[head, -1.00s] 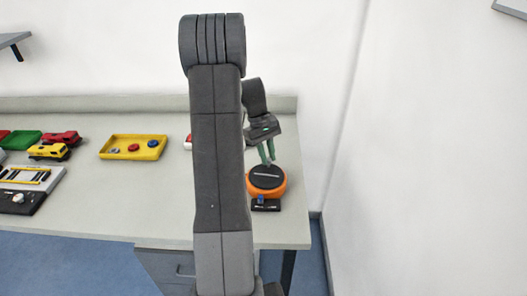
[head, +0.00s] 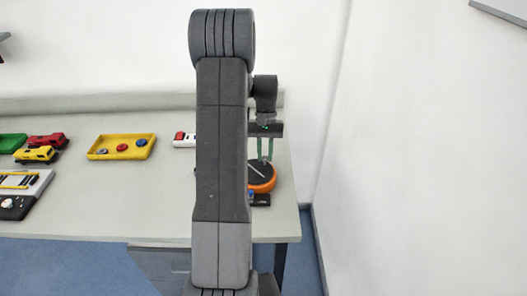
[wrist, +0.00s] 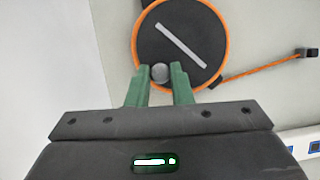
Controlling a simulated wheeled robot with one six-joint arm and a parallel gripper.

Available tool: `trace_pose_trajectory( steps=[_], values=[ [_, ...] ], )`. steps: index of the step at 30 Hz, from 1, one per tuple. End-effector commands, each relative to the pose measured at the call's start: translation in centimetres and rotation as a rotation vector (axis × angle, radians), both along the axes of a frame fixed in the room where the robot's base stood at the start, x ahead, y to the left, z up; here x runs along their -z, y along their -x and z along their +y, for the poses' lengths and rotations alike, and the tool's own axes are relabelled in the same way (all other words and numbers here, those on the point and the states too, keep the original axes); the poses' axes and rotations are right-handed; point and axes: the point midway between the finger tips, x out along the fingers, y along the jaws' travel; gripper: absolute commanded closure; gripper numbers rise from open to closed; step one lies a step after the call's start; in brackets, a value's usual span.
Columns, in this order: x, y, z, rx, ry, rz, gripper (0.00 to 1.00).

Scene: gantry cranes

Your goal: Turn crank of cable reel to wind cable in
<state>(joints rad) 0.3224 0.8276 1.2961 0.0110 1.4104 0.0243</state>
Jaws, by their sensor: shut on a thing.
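The cable reel (head: 264,190) stands near the right end of the table, partly behind my arm in the head view. It is an orange drum with a black top disc (wrist: 195,25) bearing a pale straight bar. A round grey crank knob (wrist: 160,72) sits near the disc's edge. My gripper (wrist: 160,78) reaches down over the reel, with its green fingers closed on both sides of the knob. The fingers also show in the head view (head: 265,159). An orange cable (wrist: 262,66) runs right from the reel to a small dark end piece (wrist: 306,53).
A yellow tray (head: 150,147) with small round items stands on the table (head: 100,210) to the left. Toy vehicles, one red (head: 46,140) and one yellow (head: 36,156), and a grey panel (head: 30,186) lie farther left. A wall stands beyond the table's right end.

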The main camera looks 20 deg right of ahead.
Motion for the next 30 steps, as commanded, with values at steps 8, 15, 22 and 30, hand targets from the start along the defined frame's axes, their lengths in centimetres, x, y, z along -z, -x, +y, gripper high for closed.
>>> trace_pose_trajectory(
  steps=[8,15,22,30],
  values=[
    [-0.03,0.06,-0.08,0.026,0.002,-0.002,1.0],
    [-0.02,0.07,-0.08,0.025,0.001,-0.002,1.0],
    [-0.01,0.09,-0.06,0.025,0.001,-0.001,0.59],
    [-0.34,-0.07,-0.12,0.025,0.001,-0.001,0.59]
  ],
)
